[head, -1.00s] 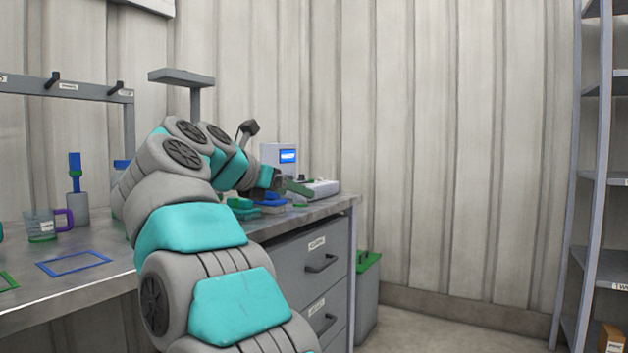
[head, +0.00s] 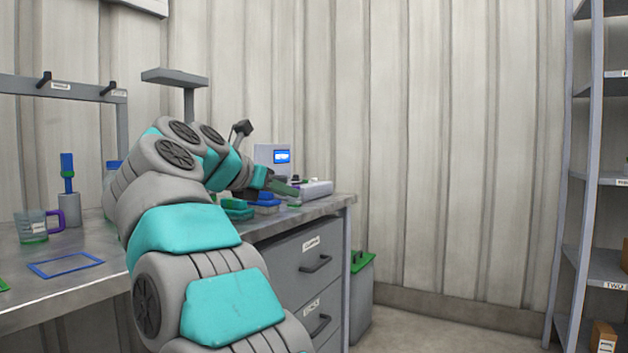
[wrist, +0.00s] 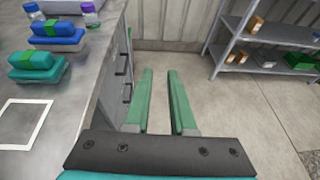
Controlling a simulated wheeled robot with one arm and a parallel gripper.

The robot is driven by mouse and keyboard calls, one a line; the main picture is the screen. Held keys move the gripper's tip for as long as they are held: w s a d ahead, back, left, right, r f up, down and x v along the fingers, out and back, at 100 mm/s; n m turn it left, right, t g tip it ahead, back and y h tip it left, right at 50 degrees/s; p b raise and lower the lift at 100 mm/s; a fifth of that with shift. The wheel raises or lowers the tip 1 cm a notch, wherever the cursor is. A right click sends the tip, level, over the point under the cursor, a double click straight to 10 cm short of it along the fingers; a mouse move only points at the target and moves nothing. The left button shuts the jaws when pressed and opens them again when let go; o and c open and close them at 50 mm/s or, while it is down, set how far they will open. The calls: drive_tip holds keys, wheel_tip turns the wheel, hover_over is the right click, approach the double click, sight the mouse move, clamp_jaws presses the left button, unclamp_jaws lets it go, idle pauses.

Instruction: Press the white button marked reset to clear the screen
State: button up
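A pale box-shaped device with a lit blue screen (head: 281,156) stands at the far end of the bench in the head view. Small marks below its screen are too small to read, and I cannot make out the white reset button. My gripper (head: 285,188) is in front of the device in the picture. The wrist view shows its two green fingers (wrist: 161,72) apart, with bare floor between them and nothing held. They point past the bench's drawer side, over the floor. The device's screen does not show in the wrist view.
A low grey unit (head: 316,189) sits right of the device. A green-lidded bin (head: 361,262) stands beyond the drawers. A shelf rack (wrist: 262,45) stands across open floor.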

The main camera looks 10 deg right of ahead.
clamp_jaws()
idle(1.0)
